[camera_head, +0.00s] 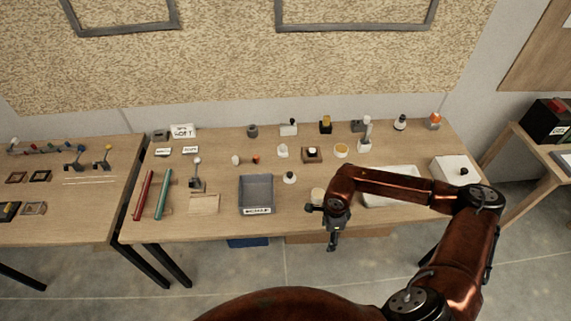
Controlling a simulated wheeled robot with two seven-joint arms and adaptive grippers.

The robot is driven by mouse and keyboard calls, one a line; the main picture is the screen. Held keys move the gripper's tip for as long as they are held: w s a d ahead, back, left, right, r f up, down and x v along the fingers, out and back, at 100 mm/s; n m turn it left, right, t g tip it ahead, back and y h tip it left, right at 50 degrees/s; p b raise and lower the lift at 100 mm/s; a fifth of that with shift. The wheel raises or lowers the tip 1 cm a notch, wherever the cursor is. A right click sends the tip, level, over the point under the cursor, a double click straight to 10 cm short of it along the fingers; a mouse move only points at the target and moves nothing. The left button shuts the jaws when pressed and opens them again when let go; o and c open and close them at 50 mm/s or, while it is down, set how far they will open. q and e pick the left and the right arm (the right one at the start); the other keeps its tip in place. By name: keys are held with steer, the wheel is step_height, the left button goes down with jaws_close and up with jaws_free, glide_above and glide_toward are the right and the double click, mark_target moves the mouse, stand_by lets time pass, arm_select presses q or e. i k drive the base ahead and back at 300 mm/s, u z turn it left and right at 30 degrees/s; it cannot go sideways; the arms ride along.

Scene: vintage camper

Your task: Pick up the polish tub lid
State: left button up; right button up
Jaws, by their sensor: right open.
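A small round pale-rimmed tub with orange content (340,150) stands on the wooden table at the middle right. A round tan-and-cream piece (318,195) lies nearer the front, just left of my right wrist; it may be the polish tub lid, but it is too small to be sure. My right gripper (332,246) is open and points down at the table's front edge, nearer to me than this piece and apart from it. Its fingers look empty. My right wrist and forearm cover part of the table there. My left gripper is out of view.
A grey labelled bin (256,212) stands left of my right gripper. A white tray (372,200) lies partly behind my right forearm, with a white box (455,169) farther right. Several small bottles and knobs stand along the back. Red (144,196) and green rods lie at the left.

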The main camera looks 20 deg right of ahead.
mark_target(289, 177)
steer(key=i, duration=1.2)
steer(key=u, duration=0.05)
